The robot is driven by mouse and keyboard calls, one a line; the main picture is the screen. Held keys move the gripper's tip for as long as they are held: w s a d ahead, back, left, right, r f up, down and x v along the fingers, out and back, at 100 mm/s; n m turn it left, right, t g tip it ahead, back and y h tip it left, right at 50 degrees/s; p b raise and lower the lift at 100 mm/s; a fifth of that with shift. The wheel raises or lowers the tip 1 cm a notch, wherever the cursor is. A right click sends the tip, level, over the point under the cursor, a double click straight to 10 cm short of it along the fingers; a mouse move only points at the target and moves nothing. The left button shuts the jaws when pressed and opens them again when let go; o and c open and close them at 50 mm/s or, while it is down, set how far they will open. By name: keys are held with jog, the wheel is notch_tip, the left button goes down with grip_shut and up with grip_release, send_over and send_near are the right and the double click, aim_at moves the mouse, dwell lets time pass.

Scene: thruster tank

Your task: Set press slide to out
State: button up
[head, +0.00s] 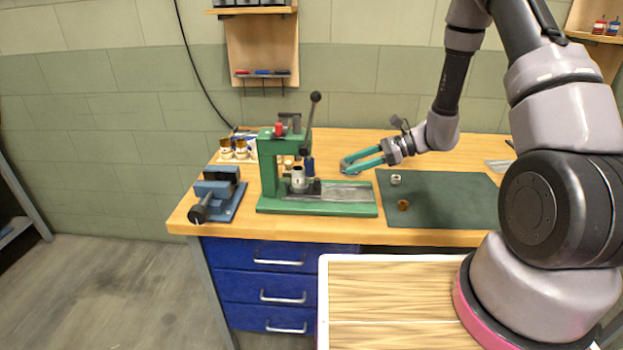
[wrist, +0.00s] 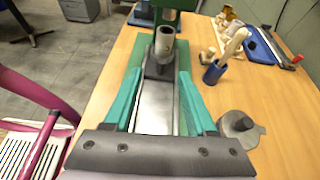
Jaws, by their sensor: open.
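The green press (head: 267,165) stands at the left of the bench, its lever (head: 311,110) upright. Its dark slide (head: 314,187) sits at the left end of the base under the press head, carrying a grey metal cup (head: 298,174). The bare rail (head: 350,192) extends right of it. In the wrist view the slide (wrist: 158,70) and cup (wrist: 165,42) are ahead, at the far end of the rail (wrist: 155,108). My gripper (head: 343,166) is open and empty, right of the slide and apart from it. In the wrist view its teal fingers (wrist: 160,72) straddle the line of the rail.
A blue vise (head: 222,192) stands left of the press. A green mat (head: 440,200) on the right holds a pale ring (head: 396,179) and an orange part (head: 403,205).

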aim_at(319, 179)
jog(key=shift+w+a+f+m, duration=0.1)
jog(key=shift+a+f+m, duration=0.1)
jog(key=shift+f, duration=0.35)
jog(key=shift+w+a+f+m, duration=0.1)
jog(key=shift+f+m, duration=0.1)
jog(key=shift+f, duration=0.3)
jog(key=x, duration=1)
jog(key=shift+w+a, duration=0.1)
jog(key=shift+a, duration=0.2)
grip_shut()
